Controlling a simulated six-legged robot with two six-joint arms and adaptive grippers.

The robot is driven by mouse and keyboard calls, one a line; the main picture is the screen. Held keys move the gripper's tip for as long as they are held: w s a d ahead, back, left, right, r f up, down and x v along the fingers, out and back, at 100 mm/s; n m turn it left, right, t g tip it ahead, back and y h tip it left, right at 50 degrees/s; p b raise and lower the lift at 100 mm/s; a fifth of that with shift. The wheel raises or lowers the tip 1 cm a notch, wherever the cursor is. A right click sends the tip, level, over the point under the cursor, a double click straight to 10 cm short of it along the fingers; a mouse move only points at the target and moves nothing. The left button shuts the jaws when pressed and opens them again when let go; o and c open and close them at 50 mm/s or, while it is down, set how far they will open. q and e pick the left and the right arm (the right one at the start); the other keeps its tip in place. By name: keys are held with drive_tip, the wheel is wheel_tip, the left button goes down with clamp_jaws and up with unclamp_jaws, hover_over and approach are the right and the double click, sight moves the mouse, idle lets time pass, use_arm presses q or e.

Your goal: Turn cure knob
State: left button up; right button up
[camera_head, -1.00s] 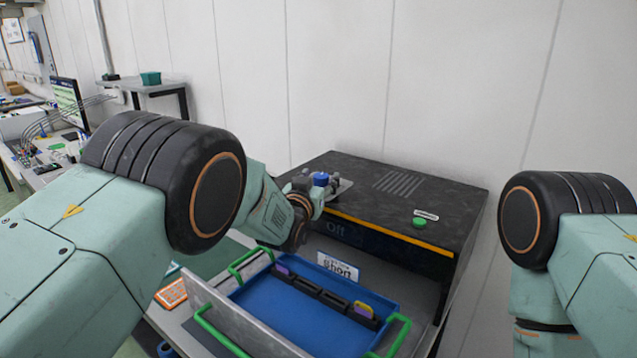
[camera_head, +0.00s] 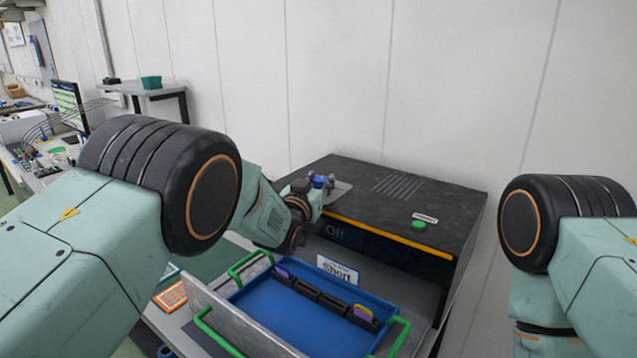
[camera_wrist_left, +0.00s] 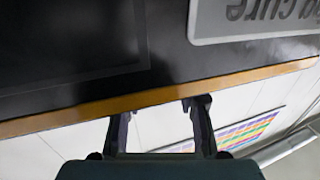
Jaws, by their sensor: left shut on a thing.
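The blue cure knob (camera_head: 319,181) is on top of the black oven (camera_head: 440,213), at its left end, by a grey plate. My left gripper (camera_head: 324,185) is at the knob and shut on it; its fingers partly hide the knob. In the left wrist view my fingers (camera_wrist_left: 160,110) stand apart at the oven's orange edge, and the knob itself cannot be made out. A grey label plate (camera_wrist_left: 255,20) there reads "cure", inverted. The display (camera_head: 337,232) on the oven front seems to read "Off". My right gripper is out of view; only its arm shows at right.
A blue tray (camera_head: 270,325) with green handles, holding black, purple and yellow pieces, sits at the oven's open front. A "short" card (camera_head: 338,268) stands behind it. A green button (camera_head: 419,225) is on the oven top. A white wall rises behind.

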use_arm(q)
drive_tip(key=shift+w+a+m+g+h, duration=0.1)
drive_tip(key=shift+m+g+h, duration=0.45)
drive_tip(key=shift+h, duration=0.4)
drive_tip(key=shift+a+m+g+h, duration=0.1)
drive_tip(key=shift+m+g+h, duration=0.25)
drive_tip(key=shift+m+h, duration=0.5)
drive_tip(key=shift+m+g+h+b, duration=0.35)
drive_tip(key=shift+m+g+h, duration=0.15)
drive_tip(key=shift+h, duration=0.6)
drive_tip(key=o, duration=1.2)
drive_tip(key=shift+c, duration=0.2)
drive_tip(key=v, duration=1.2)
drive_tip(key=shift+r, duration=0.2)
